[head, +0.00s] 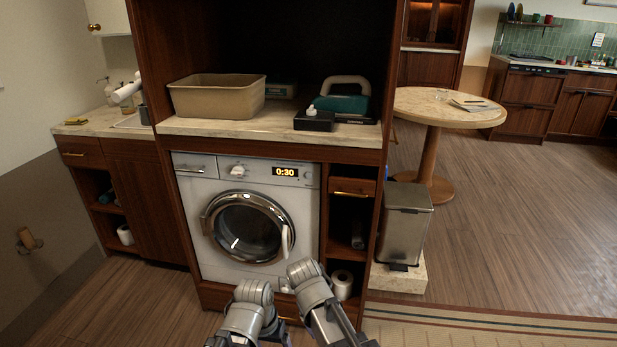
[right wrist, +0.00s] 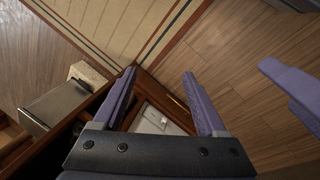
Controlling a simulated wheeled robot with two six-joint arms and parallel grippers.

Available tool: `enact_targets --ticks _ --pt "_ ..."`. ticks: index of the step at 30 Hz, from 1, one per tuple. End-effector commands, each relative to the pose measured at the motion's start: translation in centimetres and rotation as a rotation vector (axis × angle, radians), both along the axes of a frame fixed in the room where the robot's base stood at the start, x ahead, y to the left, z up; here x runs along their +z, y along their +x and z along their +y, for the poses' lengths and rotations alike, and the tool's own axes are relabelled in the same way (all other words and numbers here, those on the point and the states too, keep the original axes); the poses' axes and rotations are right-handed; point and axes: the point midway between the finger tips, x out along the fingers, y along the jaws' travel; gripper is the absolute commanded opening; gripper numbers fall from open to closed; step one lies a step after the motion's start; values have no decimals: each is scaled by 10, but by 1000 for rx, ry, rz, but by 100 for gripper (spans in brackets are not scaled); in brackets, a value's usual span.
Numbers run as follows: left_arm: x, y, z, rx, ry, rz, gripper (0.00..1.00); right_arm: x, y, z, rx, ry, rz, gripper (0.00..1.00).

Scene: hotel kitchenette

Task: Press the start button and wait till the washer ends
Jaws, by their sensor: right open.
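The white washer (head: 208,262) stands under the counter with its round door (head: 248,228) shut. Its display (head: 285,172) reads 0:30 in yellow digits. A round knob (head: 238,170) sits left of the display; the start button is too small to make out. Both my arms reach up from the bottom, in front of the washer's lower part, and largely hide their grippers in the head view. In the right wrist view my right gripper (right wrist: 160,74) is open and empty, its purple fingers apart. A purple finger, apparently my left gripper's (right wrist: 288,82), shows at the right edge.
A beige bin (head: 215,98), a dark box (head: 314,121) and a teal appliance (head: 342,104) stand on the counter (head: 250,128) above the washer. A steel trash can (head: 405,222) stands right of the cabinet. A round table (head: 430,105) is behind it. The floor at right is clear.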

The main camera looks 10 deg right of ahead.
Motion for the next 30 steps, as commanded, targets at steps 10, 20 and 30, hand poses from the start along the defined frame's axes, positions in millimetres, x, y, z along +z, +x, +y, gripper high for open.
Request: enact_targets --ticks 10,20,30 --pt "0 -1 0 0 0 0 80 0 0 0 0 0 0 34" --pt "0 0 0 0 0 0 80 0 0 0 0 0 0 0" --pt "0 0 0 0 0 0 80 0 0 0 0 0 0 0"
